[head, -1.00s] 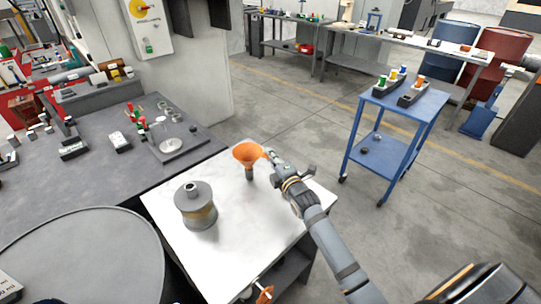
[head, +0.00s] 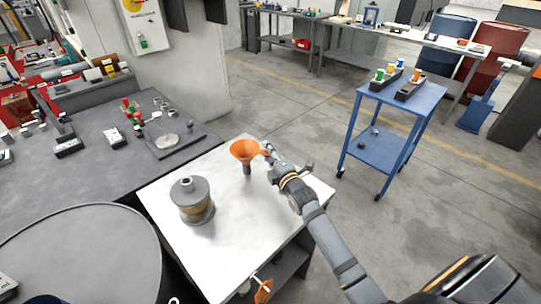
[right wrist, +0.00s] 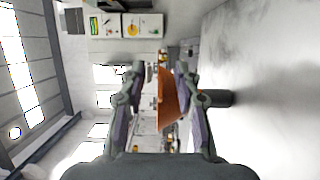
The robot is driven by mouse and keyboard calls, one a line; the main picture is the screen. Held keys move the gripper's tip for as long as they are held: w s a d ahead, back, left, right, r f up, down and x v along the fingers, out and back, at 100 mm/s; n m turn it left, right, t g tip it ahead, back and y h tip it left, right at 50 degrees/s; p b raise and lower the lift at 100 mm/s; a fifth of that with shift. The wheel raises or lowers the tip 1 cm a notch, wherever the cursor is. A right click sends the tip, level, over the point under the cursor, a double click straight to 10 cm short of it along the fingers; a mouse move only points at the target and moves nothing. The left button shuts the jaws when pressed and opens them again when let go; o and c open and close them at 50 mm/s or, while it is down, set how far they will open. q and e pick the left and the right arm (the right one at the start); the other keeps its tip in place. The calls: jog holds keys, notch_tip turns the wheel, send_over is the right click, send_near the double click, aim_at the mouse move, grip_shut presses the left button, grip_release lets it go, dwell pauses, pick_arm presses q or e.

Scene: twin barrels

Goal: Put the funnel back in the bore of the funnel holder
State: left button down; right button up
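The orange funnel (head: 244,149) stands upright, mouth up, over the dark upright cylinder of the funnel holder (head: 247,169) on the white table. Its spout appears to be in the holder's bore, but the bore itself is hidden. My right gripper (head: 268,151) is beside the funnel's right side. In the right wrist view the funnel (right wrist: 168,102) shows between the parted fingers of my right gripper (right wrist: 160,72), with a gap on the left. The dark holder (right wrist: 217,98) shows partly behind the right finger. My left gripper is out of view.
A grey necked vessel (head: 191,203) stands left of the funnel on the white table (head: 240,232). A dark bench (head: 88,178) with small parts adjoins on the left. A blue trolley (head: 386,150) stands back right, with open floor between.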

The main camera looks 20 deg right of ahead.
jog(key=s, duration=1.2)
jog(key=shift+d, duration=0.1)
